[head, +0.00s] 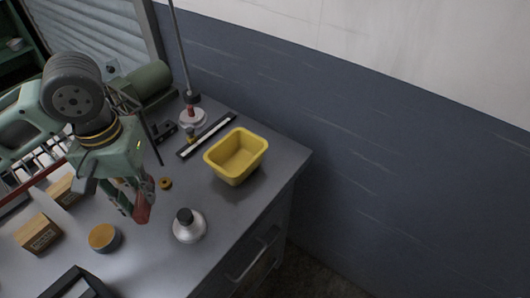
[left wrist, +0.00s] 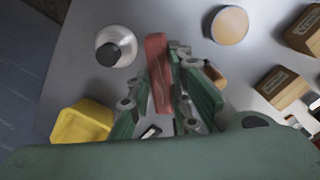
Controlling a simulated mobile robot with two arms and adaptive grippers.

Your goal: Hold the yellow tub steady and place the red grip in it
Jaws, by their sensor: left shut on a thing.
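The yellow tub (head: 237,157) stands upright on the grey table near its right edge, and its inside looks empty in the head view. Part of it shows at the lower left of the left wrist view (left wrist: 82,122). My left gripper (head: 132,200) is shut on the red grip (head: 143,208) and holds it above the table, to the left of the tub. In the left wrist view the red grip (left wrist: 157,72) sits between the fingers of the left gripper (left wrist: 168,85). My right gripper does not show, and nothing holds the tub.
A white bottle with a dark cap (head: 188,226) stands in front of the tub. A round tin (head: 104,238) and small boxes (head: 38,233) are at the left. A dark bar (head: 207,135) and a rod stand (head: 192,117) are behind the tub. A wall rises beyond the table.

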